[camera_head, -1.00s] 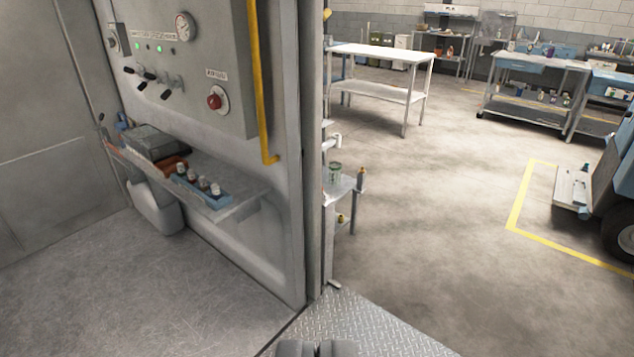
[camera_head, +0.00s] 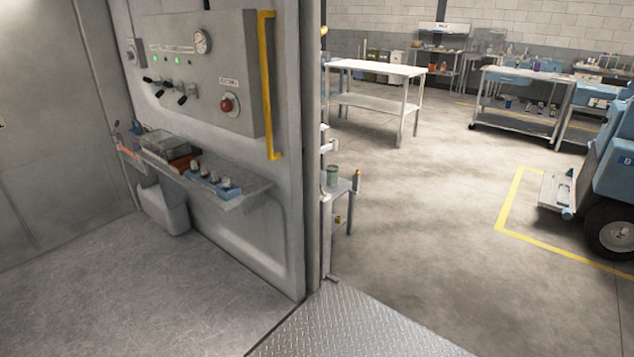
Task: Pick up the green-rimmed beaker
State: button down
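A small greenish-grey, cup-like vessel (camera_head: 333,174) stands upright on a small metal stand (camera_head: 344,186) just past the doorway edge. It may be the green-rimmed beaker, but it is too small to make out its rim. The wall edge and a white fitting stand close to its left. My gripper is not in view. No gripper is near the vessel.
A wall shelf (camera_head: 250,193) holds a blue tray (camera_head: 213,187) with small bottles under a control panel (camera_head: 207,75). A tread-plate ramp (camera_head: 350,320) leads out. Beyond are a white table (camera_head: 380,69), a cart (camera_head: 520,75) and a wheeled vehicle (camera_head: 612,170). The floor between is clear.

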aim_at(332, 176)
jog(key=z, duration=0.1)
jog(key=i, duration=0.95)
jog(key=z, duration=1.5)
jog(key=i, duration=3.35)
jog(key=u, duration=0.05)
